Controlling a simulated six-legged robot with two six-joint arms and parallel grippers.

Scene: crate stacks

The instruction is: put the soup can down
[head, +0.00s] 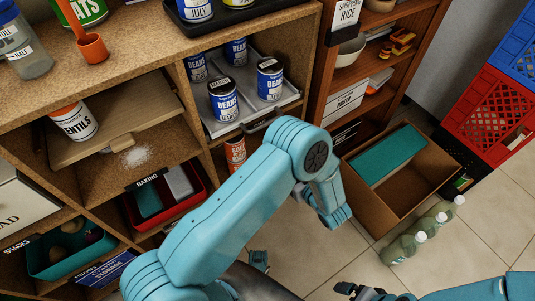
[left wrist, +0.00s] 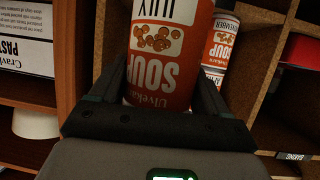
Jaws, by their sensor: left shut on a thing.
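In the left wrist view my left gripper (left wrist: 152,92) is shut on an orange and white soup can (left wrist: 160,72), whose label appears upside down there. Another soup can or small stack (left wrist: 220,50) stands close beside it, to the right in that view. In the head view an orange soup can (head: 235,153) shows in the compartment under the bean cans; I cannot tell whether it is the held one. My left arm hides my left gripper there. My right gripper (head: 362,291) is low at the bottom edge, with its jaw opening unclear.
Bean cans (head: 223,100) stand on a grey tray (head: 215,127) above the soup compartment. A red bin (head: 172,222) stands to its left. A wooden bookcase (head: 322,70) stands to the right. A cardboard box (head: 385,213) and green bottles (head: 402,249) stand on the floor.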

